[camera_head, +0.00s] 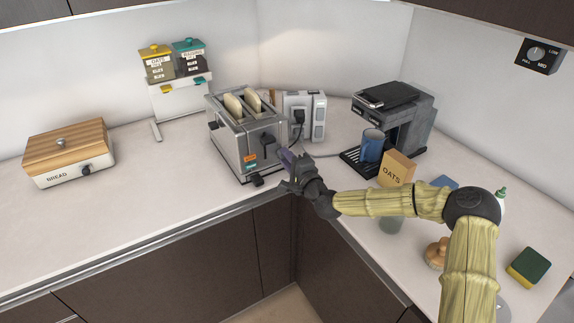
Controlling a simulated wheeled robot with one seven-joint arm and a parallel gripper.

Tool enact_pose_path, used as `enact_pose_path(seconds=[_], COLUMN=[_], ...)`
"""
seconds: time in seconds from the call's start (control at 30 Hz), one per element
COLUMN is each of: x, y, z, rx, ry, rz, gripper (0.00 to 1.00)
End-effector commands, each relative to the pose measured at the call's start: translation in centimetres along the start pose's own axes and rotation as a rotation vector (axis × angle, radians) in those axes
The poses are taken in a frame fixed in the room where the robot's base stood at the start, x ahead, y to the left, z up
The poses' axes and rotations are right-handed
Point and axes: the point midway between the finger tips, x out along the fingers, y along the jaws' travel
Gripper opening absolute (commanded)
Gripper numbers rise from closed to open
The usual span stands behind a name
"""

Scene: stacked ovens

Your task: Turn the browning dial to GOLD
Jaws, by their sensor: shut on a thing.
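The silver toaster (228,150) stands on the counter near the back corner, with two slices of bread (235,106) in its slots. Its front face has a black lever (268,141), small orange and green labels (250,158) and a black knob (257,180) low down. My gripper (287,160) is at the right end of this front face, shut on a small part there. That part appears to be the browning dial, but my fingers hide it. The dial's marks and setting are too small or covered to read.
A socket block (318,116) with a plugged cord is behind. A bread box (68,152) is far left; the front-left counter is clear.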

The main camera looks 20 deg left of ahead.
Motion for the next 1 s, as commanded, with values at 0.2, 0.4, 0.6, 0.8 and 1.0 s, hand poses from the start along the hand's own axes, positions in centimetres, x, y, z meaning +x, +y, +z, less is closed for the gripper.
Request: enact_pose_path(seconds=[0.2,0.4,0.6,0.8,1.0], x=[-0.06,-0.05,-0.04,-0.04,-0.04], y=[0.35,0.25,0.19,0.18,0.2], z=[-0.3,-0.28,-0.25,-0.24,-0.25], rx=[0.167,0.259,0.294,0.299,0.298], ry=[0.009,0.011,0.01,0.011,0.011], rz=[0.001,0.002,0.003,0.003,0.003], gripper=[0.02,0.02,0.02,0.02,0.3])
